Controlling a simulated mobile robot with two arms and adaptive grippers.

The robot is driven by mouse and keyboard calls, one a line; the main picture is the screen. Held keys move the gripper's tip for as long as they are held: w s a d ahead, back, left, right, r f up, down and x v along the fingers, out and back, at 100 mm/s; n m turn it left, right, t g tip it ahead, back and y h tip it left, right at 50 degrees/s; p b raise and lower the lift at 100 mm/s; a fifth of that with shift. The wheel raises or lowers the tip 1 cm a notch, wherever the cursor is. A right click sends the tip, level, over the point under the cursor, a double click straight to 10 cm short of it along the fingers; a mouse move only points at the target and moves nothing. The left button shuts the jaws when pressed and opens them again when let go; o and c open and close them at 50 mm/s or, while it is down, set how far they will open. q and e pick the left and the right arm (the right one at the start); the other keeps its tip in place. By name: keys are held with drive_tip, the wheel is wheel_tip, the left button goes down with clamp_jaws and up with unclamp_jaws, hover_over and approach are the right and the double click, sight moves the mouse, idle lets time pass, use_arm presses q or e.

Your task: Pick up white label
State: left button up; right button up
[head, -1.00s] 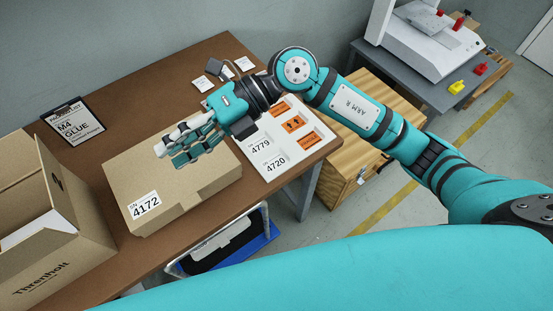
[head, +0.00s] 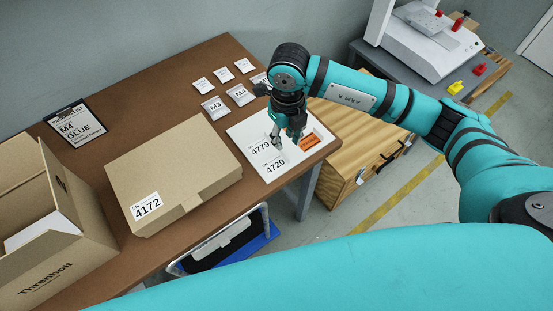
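A white sheet (head: 246,131) lies on the brown table near its right end. White labels printed 4779 (head: 260,149) and 4720 (head: 272,165) are on it, with an orange label (head: 311,141) to their right. My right gripper (head: 281,143) points down over the sheet, beside the 4779 label. Its fingers look apart; I cannot tell whether they touch the sheet. The hand and wrist hide the sheet's upper part and other orange labels. My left gripper is not in view.
A closed cardboard box (head: 172,172) with a 4172 label lies left of the sheet. An open carton (head: 48,240) stands farther left. Several small white packets (head: 215,107) lie behind the sheet. A clipboard (head: 75,125) lies at the back left. A wooden cabinet (head: 362,150) stands right of the table.

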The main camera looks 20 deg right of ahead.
sight(284, 158)
wheel_tip(284, 158, down, 7)
drive_tip(key=shift+w+f+p, duration=0.15)
drive_tip(key=shift+p, duration=0.5)
drive_tip(key=shift+c, duration=0.2)
clamp_jaws()
